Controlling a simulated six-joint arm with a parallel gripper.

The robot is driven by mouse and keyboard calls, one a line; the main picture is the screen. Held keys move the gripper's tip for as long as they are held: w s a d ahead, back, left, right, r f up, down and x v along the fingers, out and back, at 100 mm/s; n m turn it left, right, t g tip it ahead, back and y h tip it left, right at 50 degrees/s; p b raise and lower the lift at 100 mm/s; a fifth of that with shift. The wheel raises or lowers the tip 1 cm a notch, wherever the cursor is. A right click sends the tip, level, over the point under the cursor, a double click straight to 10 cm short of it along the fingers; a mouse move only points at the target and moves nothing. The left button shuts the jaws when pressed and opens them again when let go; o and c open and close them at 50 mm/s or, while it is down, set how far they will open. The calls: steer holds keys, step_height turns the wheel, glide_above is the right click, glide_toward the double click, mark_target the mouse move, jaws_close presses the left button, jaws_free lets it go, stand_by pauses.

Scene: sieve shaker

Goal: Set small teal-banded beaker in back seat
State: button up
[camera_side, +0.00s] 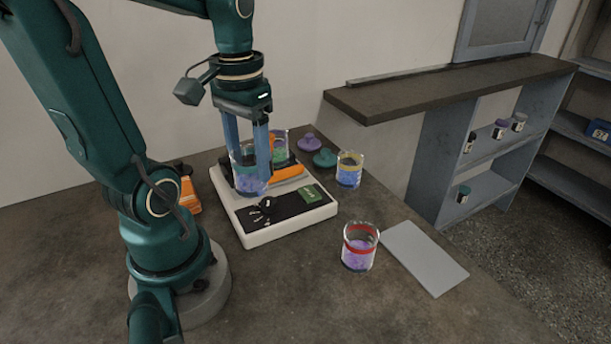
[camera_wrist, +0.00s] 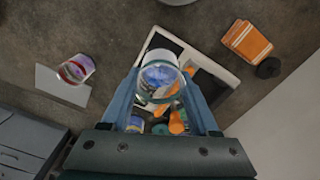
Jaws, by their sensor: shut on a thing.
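My gripper (camera_side: 250,172) points down with its blue fingers shut on a clear beaker (camera_side: 250,183) holding blue-purple contents. Its band looks teal but is partly covered by the fingers. The beaker is upright over the shaker (camera_side: 290,224), a white-edged base with a black front panel and orange parts. I cannot tell whether its bottom touches the shaker. Another clear beaker (camera_side: 281,147) with green showing stands behind it, partly hidden by the fingers. In the wrist view the held beaker (camera_wrist: 160,78) is between the fingertips, and the shaker (camera_wrist: 218,68) lies beneath.
A yellow-banded beaker (camera_side: 349,170) and a red-banded beaker (camera_side: 359,248) stand right of the shaker. Purple (camera_side: 310,142) and teal (camera_side: 325,158) lids lie behind. A grey plate (camera_side: 424,258) lies at right. An orange object (camera_side: 188,192) is at left. The front table is clear.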

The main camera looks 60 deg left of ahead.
steer(key=shift+a+r, duration=0.25)
steer(key=shift+r, duration=0.25)
step_height(320, 180, up, 7)
steer(key=w+a, duration=0.2)
steer(key=a, duration=1)
steer(key=shift+w+d+f, duration=0.1)
steer(key=shift+d+f, duration=0.05)
steer(key=shift+f, duration=6.1)
steer(key=shift+f, duration=0.1)
steer(key=o, duration=1.4)
steer(key=shift+o, duration=0.2)
